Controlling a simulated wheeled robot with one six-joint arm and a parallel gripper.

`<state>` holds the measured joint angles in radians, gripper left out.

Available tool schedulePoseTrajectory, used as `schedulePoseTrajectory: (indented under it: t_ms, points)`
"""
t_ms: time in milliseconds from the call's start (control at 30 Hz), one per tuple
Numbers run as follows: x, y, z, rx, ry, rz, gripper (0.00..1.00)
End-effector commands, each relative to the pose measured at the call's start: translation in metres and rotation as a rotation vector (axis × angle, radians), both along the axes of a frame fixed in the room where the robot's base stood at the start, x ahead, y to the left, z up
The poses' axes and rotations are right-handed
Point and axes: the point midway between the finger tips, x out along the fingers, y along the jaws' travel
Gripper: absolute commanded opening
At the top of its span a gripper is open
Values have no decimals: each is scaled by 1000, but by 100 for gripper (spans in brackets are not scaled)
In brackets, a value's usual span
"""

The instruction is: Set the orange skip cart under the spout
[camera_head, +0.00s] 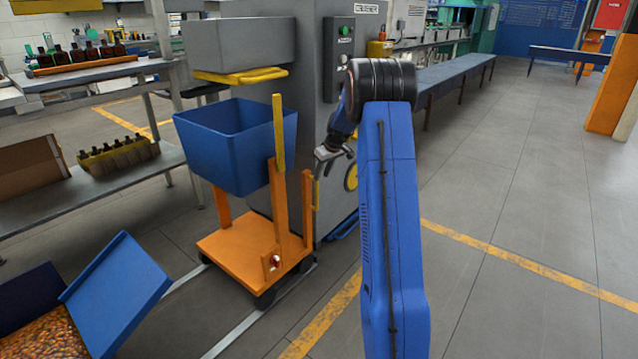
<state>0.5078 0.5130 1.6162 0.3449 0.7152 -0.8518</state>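The orange skip cart (238,250) stands upright on the floor left of centre, with a blue skip (222,160) on its orange posts and a yellow upright bar (278,135) at its side. The skip looks empty where its inside shows. A grey box-shaped spout (238,42) with a yellow lip (240,76) juts from the grey machine, above and behind the skip in the picture. I cannot tell whether the skip is directly beneath it.
Pale floor strips (236,335) run by the cart's wheels. A blue-sided bin (118,290) with brown pieces sits at the lower left. Shelving (90,75) with amber bottles is at the left. The floor (520,230) at the right is open, with a yellow line.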

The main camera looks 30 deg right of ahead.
Motion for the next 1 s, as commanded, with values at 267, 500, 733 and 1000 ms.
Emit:
schedulePoseTrajectory:
  t_ms: [267, 500, 733, 1000]
  points:
    - [-16, -2, 41, 1, -2, -1, 32]
    - [-21, -3, 52, 0, -1, -1, 32]
    - [-21, -3, 52, 0, -1, -1, 32]
    - [-21, -3, 52, 0, -1, -1, 32]
